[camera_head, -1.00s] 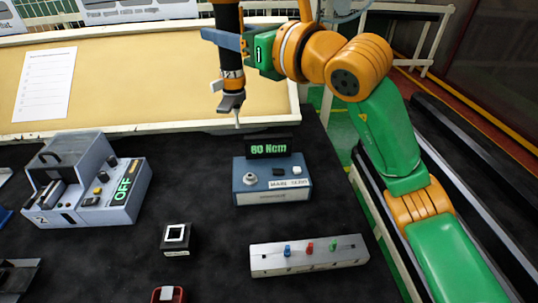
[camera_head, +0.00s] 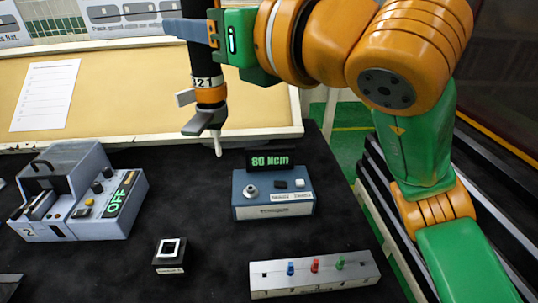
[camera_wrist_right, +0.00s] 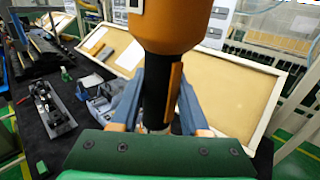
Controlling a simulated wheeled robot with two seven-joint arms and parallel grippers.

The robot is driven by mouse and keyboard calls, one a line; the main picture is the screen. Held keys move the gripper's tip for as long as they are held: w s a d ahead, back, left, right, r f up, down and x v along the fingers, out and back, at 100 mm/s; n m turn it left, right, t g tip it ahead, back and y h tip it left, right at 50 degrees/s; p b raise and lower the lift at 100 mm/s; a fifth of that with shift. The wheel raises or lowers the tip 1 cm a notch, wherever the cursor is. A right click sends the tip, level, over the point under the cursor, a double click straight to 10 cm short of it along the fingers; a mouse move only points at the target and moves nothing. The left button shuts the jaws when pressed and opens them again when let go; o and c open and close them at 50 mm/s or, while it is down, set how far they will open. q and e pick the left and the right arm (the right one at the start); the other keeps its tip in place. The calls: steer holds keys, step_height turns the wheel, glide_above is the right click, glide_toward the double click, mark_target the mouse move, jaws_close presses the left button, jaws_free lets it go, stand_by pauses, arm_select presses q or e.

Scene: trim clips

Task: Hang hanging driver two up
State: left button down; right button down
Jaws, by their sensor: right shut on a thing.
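The hanging driver (camera_head: 205,95) is a black upright tool with an orange band, a white label, a grey lever and a pale bit at its lower end. My right gripper (camera_head: 200,32) is shut around its dark upper body and holds it above the back of the bench. In the right wrist view the driver's orange and black body (camera_wrist_right: 165,60) stands between the two blue fingers (camera_wrist_right: 158,105). The driver's top is cut off in the head view. No hanger shows clearly. My left gripper is in neither view.
A blue controller (camera_head: 273,193) reading 80 Ncm stands below right of the driver. A grey machine reading OFF (camera_head: 85,190) is at left. A small black block (camera_head: 170,255) and a grey strip with coloured pegs (camera_head: 315,275) stand in front. A cream board (camera_head: 120,95) lies behind.

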stand_by(0.3)
steer(key=shift+c, duration=1.6)
jaws_free()
steer(key=shift+o, duration=1.6)
steer(key=shift+s+d, duration=0.1)
steer(key=r+b+v, duration=0.2)
steer(key=v, duration=0.8)
steer(key=shift+b, duration=0.3)
